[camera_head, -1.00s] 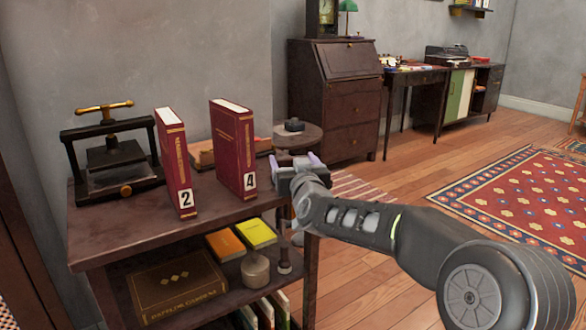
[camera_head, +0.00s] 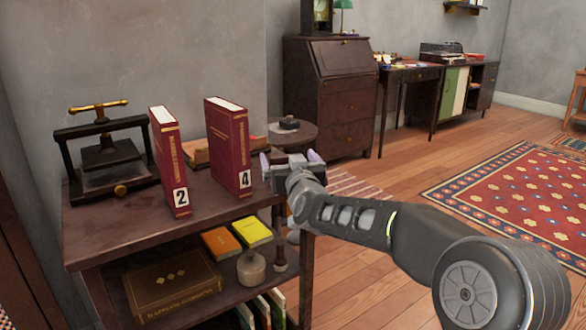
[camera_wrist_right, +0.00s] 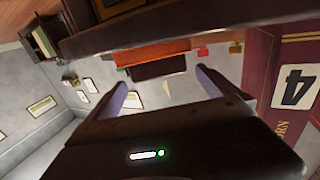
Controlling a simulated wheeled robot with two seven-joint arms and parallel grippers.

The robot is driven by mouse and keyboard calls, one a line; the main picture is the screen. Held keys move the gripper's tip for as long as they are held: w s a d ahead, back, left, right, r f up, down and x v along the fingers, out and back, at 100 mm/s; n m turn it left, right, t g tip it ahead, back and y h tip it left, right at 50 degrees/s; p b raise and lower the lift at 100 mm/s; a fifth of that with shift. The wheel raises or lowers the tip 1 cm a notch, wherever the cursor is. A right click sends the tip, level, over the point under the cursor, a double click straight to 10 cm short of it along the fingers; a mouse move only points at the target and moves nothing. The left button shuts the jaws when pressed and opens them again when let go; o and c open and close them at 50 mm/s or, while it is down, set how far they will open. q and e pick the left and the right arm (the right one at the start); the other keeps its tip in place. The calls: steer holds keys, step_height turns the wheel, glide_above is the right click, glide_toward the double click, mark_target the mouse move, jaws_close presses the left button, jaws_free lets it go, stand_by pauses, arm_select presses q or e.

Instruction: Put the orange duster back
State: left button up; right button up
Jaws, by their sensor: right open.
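I cannot clearly pick out the orange duster. A long orange-brown item (camera_head: 200,152) lies on the top shelf, partly hidden behind the upright red books. In the right wrist view, which is upside down, an orange strip (camera_wrist_right: 150,52) with a dark block (camera_wrist_right: 158,68) against it shows beyond the fingers; I cannot tell if it is the duster. My right gripper (camera_head: 290,158) is just right of the red book marked 4 (camera_head: 229,145), at the shelf's right edge. Its purple fingers (camera_wrist_right: 160,85) are apart, with nothing visible held. My left gripper is out of view.
A red book marked 2 (camera_head: 170,160) and a black press (camera_head: 108,150) stand on the shelf top (camera_head: 105,225). Lower down are an orange book (camera_head: 222,242), a yellow book (camera_head: 252,231) and a pale pot (camera_head: 251,268). A round table (camera_head: 300,138) stands behind my right gripper.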

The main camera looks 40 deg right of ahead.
steer(key=p+v, duration=0.1)
steer(key=v, duration=1.1)
steer(key=shift+p, duration=0.4)
